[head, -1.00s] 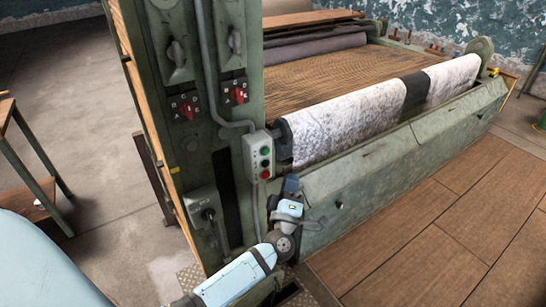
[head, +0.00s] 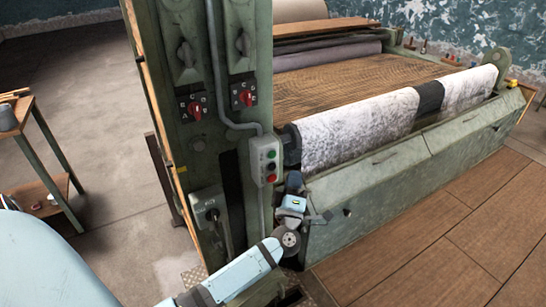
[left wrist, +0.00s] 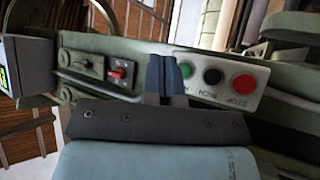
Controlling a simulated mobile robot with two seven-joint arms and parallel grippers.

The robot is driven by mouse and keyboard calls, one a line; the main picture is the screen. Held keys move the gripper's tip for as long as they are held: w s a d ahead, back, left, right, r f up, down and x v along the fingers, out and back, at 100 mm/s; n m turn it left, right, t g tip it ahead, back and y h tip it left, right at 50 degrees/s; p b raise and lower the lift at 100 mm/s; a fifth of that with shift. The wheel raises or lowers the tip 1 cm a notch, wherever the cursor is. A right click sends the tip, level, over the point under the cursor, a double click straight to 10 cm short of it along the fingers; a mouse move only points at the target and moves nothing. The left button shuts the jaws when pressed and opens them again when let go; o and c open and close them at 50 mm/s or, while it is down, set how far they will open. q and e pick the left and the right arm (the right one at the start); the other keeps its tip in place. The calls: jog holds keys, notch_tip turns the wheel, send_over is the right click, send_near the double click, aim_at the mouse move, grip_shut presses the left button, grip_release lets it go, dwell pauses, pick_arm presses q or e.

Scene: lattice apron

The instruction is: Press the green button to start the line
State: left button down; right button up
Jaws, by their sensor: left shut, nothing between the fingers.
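A pale grey control box (head: 264,160) is fixed to the green machine post, with a green button (head: 271,154) at the top, a black one below and a red one (head: 271,179) at the bottom. My left gripper (head: 293,182) is just right of and below the box. In the left wrist view its shut, empty fingers (left wrist: 165,75) overlap the box's end beside the green button (left wrist: 186,68); the black (left wrist: 212,76) and red (left wrist: 243,86) buttons are clear. I cannot tell whether the fingertips touch the box. My right gripper is not in view.
Red rotary switches (head: 195,109) sit higher on the post, and a grey switch box (head: 208,211) sits lower. A white-covered roller (head: 360,130) and green trough (head: 400,175) extend right. A wooden table (head: 50,180) stands at the left. The plank floor at the right is clear.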

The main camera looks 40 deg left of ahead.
aim_at(272, 155)
pick_arm(q)
jog(key=w+a, duration=0.2)
jog(key=a, duration=0.4)
jog(key=shift+w+a+b, duration=0.15)
jog(key=shift+w+b, duration=0.2)
jog(key=shift+b, duration=0.1)
dwell(1.6)
jog(key=shift+w+a, duration=0.15)
jog(key=shift+a, duration=0.25)
